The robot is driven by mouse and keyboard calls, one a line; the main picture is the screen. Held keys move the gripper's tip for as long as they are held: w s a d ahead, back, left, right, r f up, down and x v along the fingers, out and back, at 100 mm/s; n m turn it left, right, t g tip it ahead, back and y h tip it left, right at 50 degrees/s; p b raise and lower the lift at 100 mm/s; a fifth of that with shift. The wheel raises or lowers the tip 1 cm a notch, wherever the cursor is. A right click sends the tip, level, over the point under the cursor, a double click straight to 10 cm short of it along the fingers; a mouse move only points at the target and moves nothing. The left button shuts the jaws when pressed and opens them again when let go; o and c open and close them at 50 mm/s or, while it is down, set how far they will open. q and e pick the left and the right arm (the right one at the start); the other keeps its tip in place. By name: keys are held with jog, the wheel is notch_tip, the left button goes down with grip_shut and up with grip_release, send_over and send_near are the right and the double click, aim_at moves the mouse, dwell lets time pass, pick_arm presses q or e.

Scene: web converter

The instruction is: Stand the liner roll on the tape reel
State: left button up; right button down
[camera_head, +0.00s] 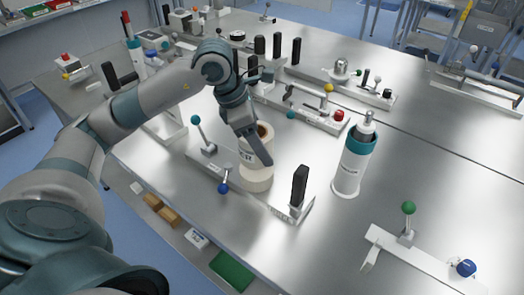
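A cream liner roll (268,142) with a brown core opening and lettering ending in "ER" is upright near the middle of the view. Below it is a wider cream cylinder, which looks like the tape reel (257,182), on the metal table. The roll appears directly above the reel; I cannot tell if they touch. My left gripper (263,157) comes down over the roll from above left, with one dark finger across its front. The other finger is hidden, so its grip is unclear. My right gripper is not in view.
A black post (299,186) on a plate and a blue-knobbed lever (223,188) stand close to the reel. A white canister with a teal collar (349,172) stands to the right. A green-knobbed fixture (408,209) lies at front right. Bare metal lies between.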

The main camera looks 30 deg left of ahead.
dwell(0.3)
pick_arm(q)
jog(key=shift+f+p, duration=0.85)
jog(key=shift+f, duration=1.15)
jog(key=shift+f, duration=0.1)
jog(key=shift+f, duration=0.1)
jog(key=o, duration=1.3)
